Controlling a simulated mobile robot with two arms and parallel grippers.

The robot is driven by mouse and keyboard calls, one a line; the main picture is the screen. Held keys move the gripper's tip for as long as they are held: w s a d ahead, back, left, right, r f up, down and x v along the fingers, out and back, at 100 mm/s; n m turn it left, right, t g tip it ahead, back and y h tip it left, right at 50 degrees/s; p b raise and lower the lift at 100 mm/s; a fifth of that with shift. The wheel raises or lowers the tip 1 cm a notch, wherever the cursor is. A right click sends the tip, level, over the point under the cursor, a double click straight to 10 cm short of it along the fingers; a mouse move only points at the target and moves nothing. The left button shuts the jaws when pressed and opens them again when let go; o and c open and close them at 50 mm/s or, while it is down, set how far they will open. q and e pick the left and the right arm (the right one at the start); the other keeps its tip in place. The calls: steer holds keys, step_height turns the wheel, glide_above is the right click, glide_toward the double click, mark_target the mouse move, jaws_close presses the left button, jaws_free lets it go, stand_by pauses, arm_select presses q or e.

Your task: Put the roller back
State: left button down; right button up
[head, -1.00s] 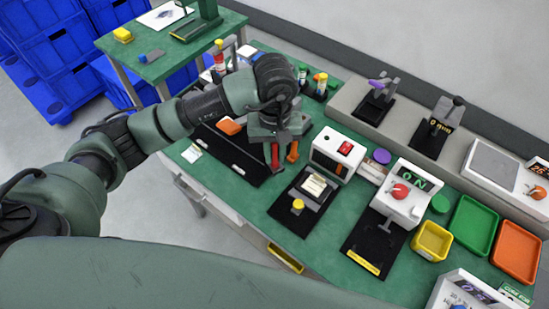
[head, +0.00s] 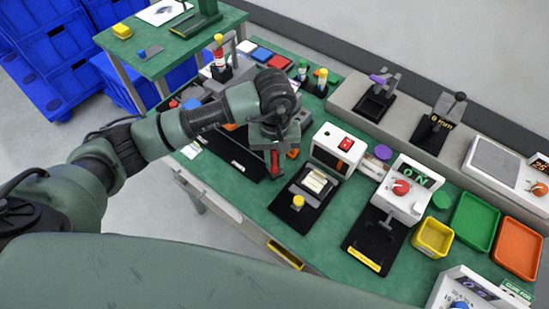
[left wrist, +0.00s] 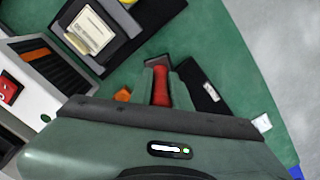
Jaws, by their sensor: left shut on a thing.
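A red-handled tool, seemingly the roller (head: 275,160), is between the fingers of my left gripper (head: 272,168). In the left wrist view my left gripper (left wrist: 160,76) is shut on the red handle of the roller (left wrist: 161,90). A dark grey part shows just beyond the handle, and the fingers hide its sides. The black mat (head: 238,156) with a white label lies left of the gripper; it also shows in the left wrist view (left wrist: 205,92). A small orange thing (head: 293,153) is just right of the gripper. My right gripper is not in view.
A black fixture with a yellow knob (head: 298,201) and a white box with a red switch (head: 339,149) stand close right of the gripper. Further right are a press (head: 405,192) and coloured trays (head: 432,239). Bottles (head: 320,82) stand behind. Green bench shows in front of the fixtures.

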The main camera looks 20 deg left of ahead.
arm_select(q)
steer(key=shift+f, duration=0.15)
steer(key=c, duration=1.3)
jaws_free()
steer(key=shift+r+p, duration=0.75)
steer(key=shift+p, duration=0.15)
steer(key=shift+w+r+b, duration=0.1)
steer(key=shift+r+b, duration=0.2)
steer(key=shift+r, duration=0.05)
step_height(320, 180, up, 10)
steer(key=b, duration=0.2)
steer(key=shift+b, duration=0.4)
steer(key=shift+r, duration=0.6)
